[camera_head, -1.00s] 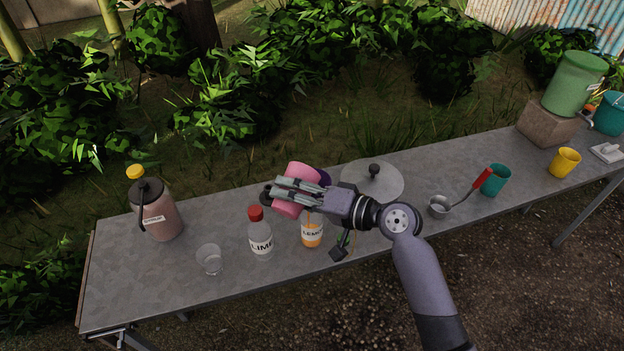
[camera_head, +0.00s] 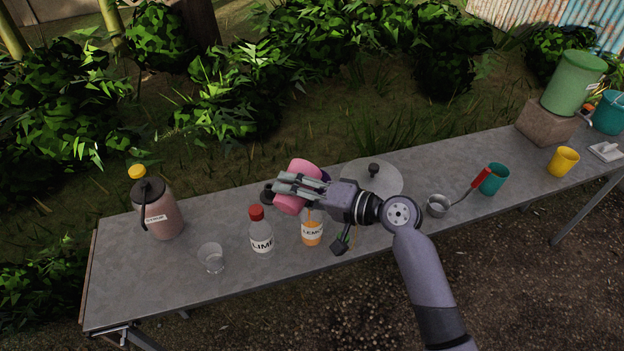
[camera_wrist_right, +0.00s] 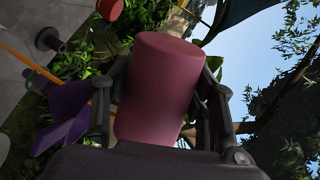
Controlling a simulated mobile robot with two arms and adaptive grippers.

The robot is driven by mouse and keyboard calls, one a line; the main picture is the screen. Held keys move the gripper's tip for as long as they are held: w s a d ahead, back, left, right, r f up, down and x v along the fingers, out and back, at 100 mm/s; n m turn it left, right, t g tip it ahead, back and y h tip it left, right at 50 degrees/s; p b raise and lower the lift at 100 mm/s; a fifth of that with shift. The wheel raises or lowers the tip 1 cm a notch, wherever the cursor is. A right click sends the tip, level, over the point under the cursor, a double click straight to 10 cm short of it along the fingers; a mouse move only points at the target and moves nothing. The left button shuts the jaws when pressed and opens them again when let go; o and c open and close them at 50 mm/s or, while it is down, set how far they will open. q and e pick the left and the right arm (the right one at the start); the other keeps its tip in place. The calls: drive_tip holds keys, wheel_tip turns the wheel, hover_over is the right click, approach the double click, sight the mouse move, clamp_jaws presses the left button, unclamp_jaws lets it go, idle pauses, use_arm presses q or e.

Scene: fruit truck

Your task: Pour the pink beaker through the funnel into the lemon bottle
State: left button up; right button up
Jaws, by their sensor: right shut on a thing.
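My right gripper (camera_head: 290,187) is shut on the pink beaker (camera_head: 291,204), which is tilted, above the table near the lemon bottle (camera_head: 312,239). The beaker (camera_wrist_right: 158,85) fills the middle of the right wrist view, between the fingers. The lemon bottle stands upright and holds orange liquid; its top is hidden by my gripper. The purple funnel (camera_head: 325,177) shows only in part behind my gripper; in the right wrist view the funnel (camera_wrist_right: 65,112) is left of the beaker. A thin orange line runs near it; I cannot tell whether it is liquid. My left gripper is not in view.
A red-capped lime bottle (camera_head: 261,239) stands just left of the lemon bottle, with a clear glass (camera_head: 211,258) further left. A large jug (camera_head: 158,215) is at the far left. A round lid (camera_head: 385,177), a ladle (camera_head: 438,207) and a teal cup (camera_head: 494,180) are to the right.

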drive_tip(key=shift+w+d+r+m+p, duration=0.2)
drive_tip(key=shift+w+r+m+p, duration=0.25)
drive_tip(key=shift+p, duration=0.2)
idle(0.3)
drive_tip(key=shift+w+r+m+p, duration=0.15)
drive_tip(key=shift+m+p, duration=0.2)
drive_tip(key=shift+p, duration=0.2)
